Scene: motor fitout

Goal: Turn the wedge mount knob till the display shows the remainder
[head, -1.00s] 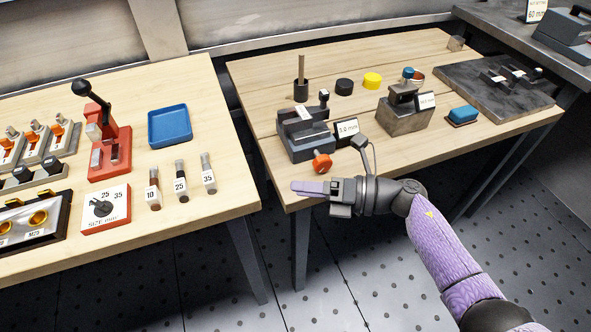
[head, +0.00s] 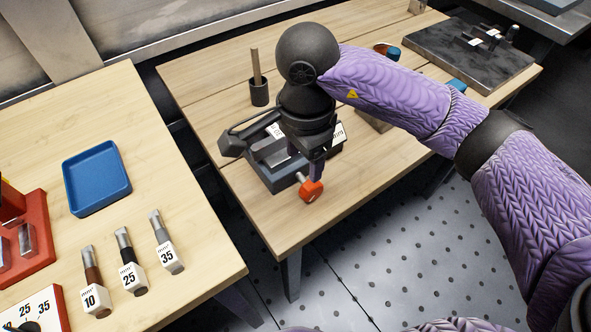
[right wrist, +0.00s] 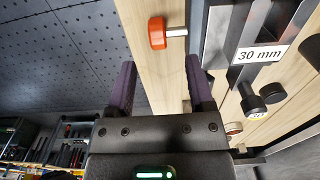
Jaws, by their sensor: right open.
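The wedge mount (head: 268,177) is a dark grey block near the table's front edge in the head view, partly hidden behind my right arm. Its orange knob (head: 311,191) sticks out at the front on a short pale shaft. In the right wrist view, the knob (right wrist: 157,33) lies beyond the fingertips, roughly between their lines. A white plate (right wrist: 262,54) beside the mount reads "30 mm". My right gripper (head: 317,168) points down just above the knob, open and empty; both purple fingers (right wrist: 160,76) show apart in the wrist view. My left gripper is out of view.
A dark cup with a rod (head: 259,92) stands behind the mount. A dark plate (head: 440,58) lies at the back right. The left table holds a blue tray (head: 97,178) and several numbered tools (head: 131,277). A gap separates the tables.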

